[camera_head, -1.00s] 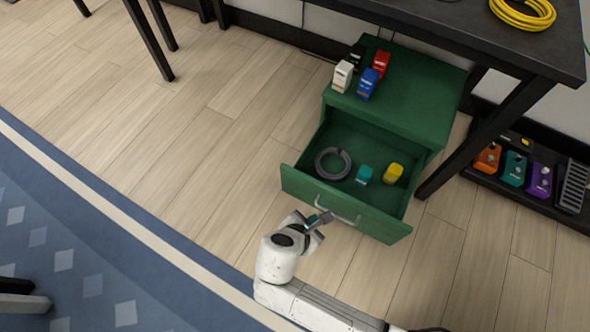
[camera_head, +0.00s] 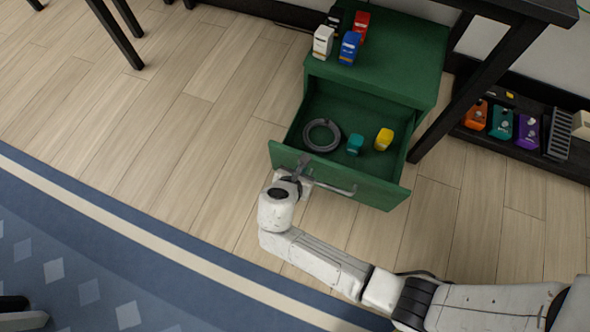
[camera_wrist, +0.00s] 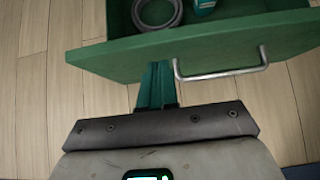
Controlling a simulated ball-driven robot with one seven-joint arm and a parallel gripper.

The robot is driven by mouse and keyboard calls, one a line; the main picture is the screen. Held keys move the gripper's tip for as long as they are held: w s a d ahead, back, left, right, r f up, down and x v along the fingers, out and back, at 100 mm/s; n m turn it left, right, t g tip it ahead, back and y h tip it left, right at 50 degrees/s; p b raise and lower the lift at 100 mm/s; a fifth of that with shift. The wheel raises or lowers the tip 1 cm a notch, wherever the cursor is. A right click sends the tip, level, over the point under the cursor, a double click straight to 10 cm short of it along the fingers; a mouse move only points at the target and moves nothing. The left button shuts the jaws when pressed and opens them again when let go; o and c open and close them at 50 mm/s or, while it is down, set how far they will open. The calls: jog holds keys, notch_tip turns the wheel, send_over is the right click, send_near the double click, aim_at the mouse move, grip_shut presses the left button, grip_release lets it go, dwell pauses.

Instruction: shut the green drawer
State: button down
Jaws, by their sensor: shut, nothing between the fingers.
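The green drawer (camera_head: 372,184) is pulled out of a low green cabinet (camera_head: 408,66). It holds a coiled grey cable (camera_head: 321,135), a teal box (camera_head: 355,144) and a yellow box (camera_head: 384,139). A metal bar handle (camera_head: 333,189) runs across its front; it also shows in the wrist view (camera_wrist: 222,74). My gripper (camera_head: 304,160) is shut and empty at the left part of the drawer front. In the wrist view its fingers (camera_wrist: 159,66) reach the drawer front (camera_wrist: 120,58) just left of the handle. I cannot tell whether they touch it.
Several small boxes, one of them blue (camera_head: 349,47), stand on the cabinet top. A black table leg (camera_head: 470,85) rises close to the cabinet's right side. A low black rack (camera_head: 540,155) with coloured pedals stands at the right. The wooden floor left of the cabinet is clear.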

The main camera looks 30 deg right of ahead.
jog(key=shift+w+d, duration=0.6)
jog(key=shift+d, duration=0.2)
jog(key=w+d+b, duration=0.1)
jog(key=w+d, duration=0.7)
jog(key=d, duration=0.4)
jog(key=w+d+b, duration=0.1)
jog(key=w+d, duration=0.8)
jog(key=d, duration=0.3)
jog(key=shift+w+b, duration=0.2)
jog(key=shift+b, duration=0.15)
jog(key=shift+r, duration=0.15)
